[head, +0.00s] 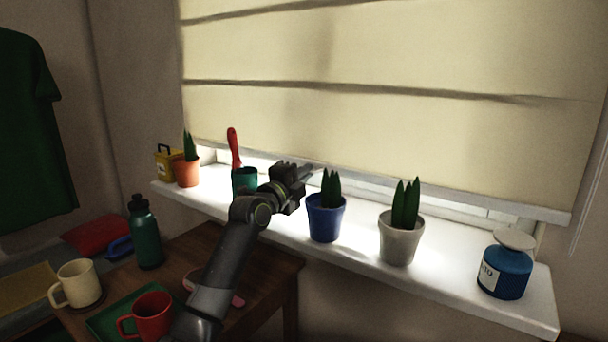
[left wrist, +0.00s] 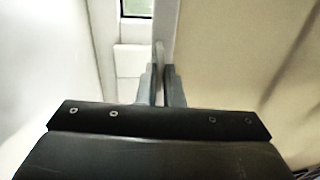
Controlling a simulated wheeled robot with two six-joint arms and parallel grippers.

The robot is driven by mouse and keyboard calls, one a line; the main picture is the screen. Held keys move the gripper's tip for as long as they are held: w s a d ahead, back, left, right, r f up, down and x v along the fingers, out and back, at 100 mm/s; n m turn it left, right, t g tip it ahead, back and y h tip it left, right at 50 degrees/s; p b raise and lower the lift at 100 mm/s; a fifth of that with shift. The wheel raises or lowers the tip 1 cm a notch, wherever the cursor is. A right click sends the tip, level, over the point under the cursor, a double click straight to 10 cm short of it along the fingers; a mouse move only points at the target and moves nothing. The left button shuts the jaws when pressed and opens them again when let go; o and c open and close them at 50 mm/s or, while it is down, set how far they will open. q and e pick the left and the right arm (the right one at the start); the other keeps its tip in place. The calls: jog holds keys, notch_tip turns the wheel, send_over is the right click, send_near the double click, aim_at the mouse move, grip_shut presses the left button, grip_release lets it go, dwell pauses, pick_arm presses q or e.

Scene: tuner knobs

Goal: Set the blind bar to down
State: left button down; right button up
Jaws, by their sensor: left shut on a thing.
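The cream blind (head: 380,110) hangs over the window, with its pale bar (head: 548,213) along the lower edge, a little above the sill. My left gripper (head: 307,172) reaches the bar left of its middle. In the left wrist view, the gripper's two fingers (left wrist: 164,86) are close together on the bar (left wrist: 167,30), which runs upward from between them. The blind's fabric also shows at right in that view (left wrist: 240,60). The exact contact is small and partly hidden behind the fingers. My right gripper is out of view.
The white sill (head: 450,283) holds a blue pot (head: 326,222), a grey pot (head: 399,240), a blue jar (head: 505,272), an orange pot (head: 187,173) and a teal pot (head: 244,179) near my arm. Mugs and a green bottle (head: 145,235) stand on the wooden table, below left.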

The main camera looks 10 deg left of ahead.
pick_arm(q)
jog(key=c, duration=1.6)
grip_release()
jog(key=shift+o, duration=0.2)
jog(key=v, duration=1.7)
jog(key=shift+s+p, duration=0.15)
jog(key=shift+p, duration=0.3)
jog(key=shift+f, duration=0.15)
